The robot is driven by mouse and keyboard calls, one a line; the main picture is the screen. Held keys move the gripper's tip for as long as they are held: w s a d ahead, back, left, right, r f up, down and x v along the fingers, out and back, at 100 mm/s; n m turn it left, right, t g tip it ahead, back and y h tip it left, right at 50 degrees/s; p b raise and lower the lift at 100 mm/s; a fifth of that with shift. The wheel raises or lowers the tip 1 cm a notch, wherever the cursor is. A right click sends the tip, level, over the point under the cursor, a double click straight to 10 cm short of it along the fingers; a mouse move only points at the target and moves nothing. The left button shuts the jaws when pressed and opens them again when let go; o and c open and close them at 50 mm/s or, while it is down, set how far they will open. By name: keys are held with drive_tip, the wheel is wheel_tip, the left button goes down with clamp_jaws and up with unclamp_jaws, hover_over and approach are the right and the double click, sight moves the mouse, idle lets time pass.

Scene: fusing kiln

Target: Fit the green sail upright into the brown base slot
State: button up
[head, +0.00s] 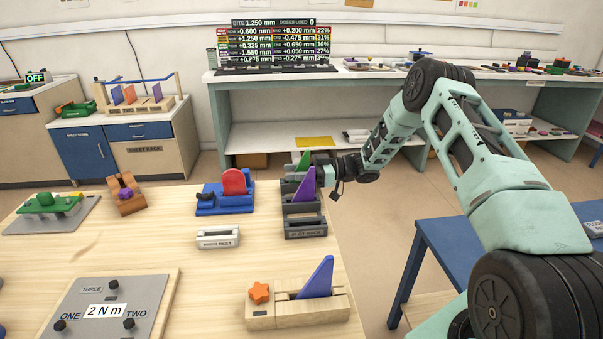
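The green sail (304,160) stands in the dark grey rack (305,228) near the table's right edge, mostly hidden behind the purple sail (304,188). My gripper (322,172) is at the rack, close to both sails on their right side. Its fingers are small and partly hidden, so I cannot tell whether they are open or touching a sail. A brown base (127,206) with a purple knob sits at the table's back left. Its slot is too small to make out clearly.
A blue base (222,206) with a red disc stands left of the rack. A pale wooden base (255,315) with a blue sail and orange knob is at the front. The table middle is clear.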

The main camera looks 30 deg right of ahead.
clamp_jaws()
drive_tip(key=shift+r, duration=0.1)
